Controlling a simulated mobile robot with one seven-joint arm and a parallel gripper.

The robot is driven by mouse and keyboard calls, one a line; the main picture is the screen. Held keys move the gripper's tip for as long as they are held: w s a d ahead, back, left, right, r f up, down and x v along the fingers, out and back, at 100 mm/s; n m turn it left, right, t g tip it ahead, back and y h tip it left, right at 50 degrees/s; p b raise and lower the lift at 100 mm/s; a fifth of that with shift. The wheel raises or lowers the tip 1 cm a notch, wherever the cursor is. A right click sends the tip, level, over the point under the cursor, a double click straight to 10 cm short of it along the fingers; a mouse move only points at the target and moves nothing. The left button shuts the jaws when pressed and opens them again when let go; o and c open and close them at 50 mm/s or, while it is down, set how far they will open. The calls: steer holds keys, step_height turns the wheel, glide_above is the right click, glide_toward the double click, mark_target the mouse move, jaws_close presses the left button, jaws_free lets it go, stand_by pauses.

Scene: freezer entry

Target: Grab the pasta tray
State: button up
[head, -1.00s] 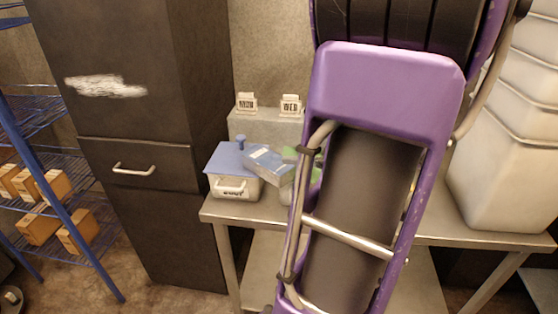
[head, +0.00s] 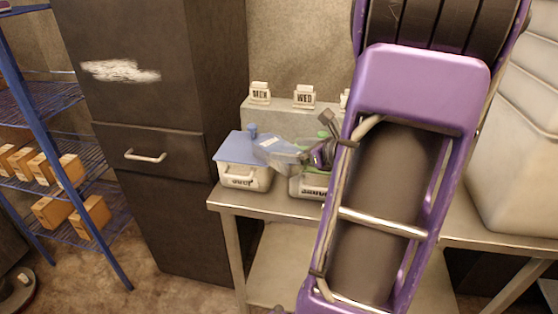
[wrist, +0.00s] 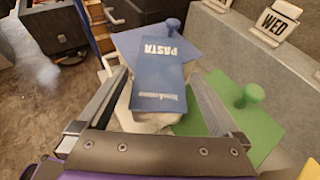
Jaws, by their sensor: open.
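The pasta tray (head: 280,149) has a blue top and pale sides. In the wrist view its blue top (wrist: 159,72) reads PASTA. It appears to rest, tilted, across a soup container (head: 243,180) with a blue lid and a green-lidded container (head: 308,186). My gripper (wrist: 158,84) is open, with one finger on each side of the tray's near part in the wrist view. I cannot tell whether the fingers touch it. In the head view my gripper (head: 312,154) is at the tray's right end, partly hidden by my arm.
The containers stand on a metal table (head: 262,204). Day signs, including WED (head: 304,97), stand on a grey box (head: 277,118) behind. A dark cabinet (head: 165,145) is left of the table. A blue shelf (head: 40,160) holds several cardboard boxes. Stacked white bins (head: 525,150) stand right.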

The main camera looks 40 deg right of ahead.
mark_target(283, 149)
steer(key=b+x, duration=0.2)
steer(key=x, duration=0.3)
steer(key=shift+s+f, duration=0.1)
steer(key=shift+f, duration=0.1)
steer(key=shift+w, duration=0.3)
steer(key=c, duration=1.5)
